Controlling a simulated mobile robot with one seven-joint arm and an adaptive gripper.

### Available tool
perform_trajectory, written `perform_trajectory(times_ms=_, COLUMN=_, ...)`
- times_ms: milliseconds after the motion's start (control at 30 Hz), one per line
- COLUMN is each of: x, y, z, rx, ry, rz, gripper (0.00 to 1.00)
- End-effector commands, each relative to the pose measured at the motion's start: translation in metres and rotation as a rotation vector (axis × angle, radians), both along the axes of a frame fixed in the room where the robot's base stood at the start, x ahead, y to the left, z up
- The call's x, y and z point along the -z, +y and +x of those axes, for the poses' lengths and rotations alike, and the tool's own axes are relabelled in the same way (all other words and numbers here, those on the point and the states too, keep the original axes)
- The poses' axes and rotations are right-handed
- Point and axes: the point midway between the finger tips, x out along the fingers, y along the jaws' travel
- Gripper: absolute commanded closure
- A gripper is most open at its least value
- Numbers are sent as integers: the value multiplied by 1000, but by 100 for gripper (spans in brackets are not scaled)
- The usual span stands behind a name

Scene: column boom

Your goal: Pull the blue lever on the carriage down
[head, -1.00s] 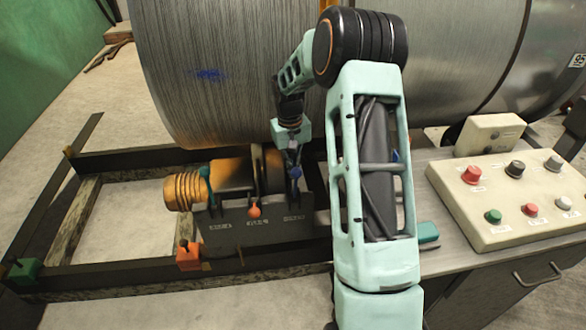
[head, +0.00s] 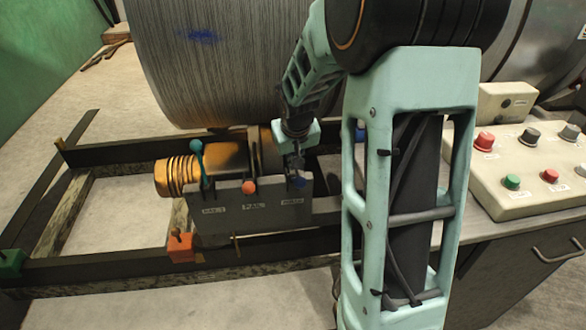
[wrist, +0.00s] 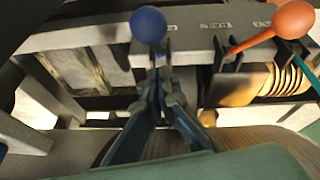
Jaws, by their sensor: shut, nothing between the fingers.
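The blue lever's round knob (head: 299,182) is at the right end of the carriage (head: 240,218), low against the front plate, about level with the orange knob (head: 250,187). The teal lever (head: 197,150) at the left stands upright. My gripper (head: 294,166) is shut and empty, pointing down just above the blue knob. In the wrist view the blue knob (wrist: 148,25) shows just beyond my shut fingertips (wrist: 158,78); its short shaft lies close to them. I cannot tell whether they touch. The orange knob (wrist: 293,18) is to the right there.
A control panel (head: 525,165) with several buttons stands at the right. My arm hides the area right of the carriage. An orange block (head: 180,246) sits at the front rail.

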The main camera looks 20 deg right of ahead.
Motion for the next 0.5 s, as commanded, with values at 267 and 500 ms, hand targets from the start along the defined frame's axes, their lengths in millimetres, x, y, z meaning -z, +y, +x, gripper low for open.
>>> perform_trajectory(times_ms=267, x=15, y=4, z=-17, rx=-2, ry=-136, rz=-27, gripper=100)
perform_trajectory(times_ms=500, x=19, y=5, z=-25, rx=0, ry=-128, rz=-26, gripper=100)
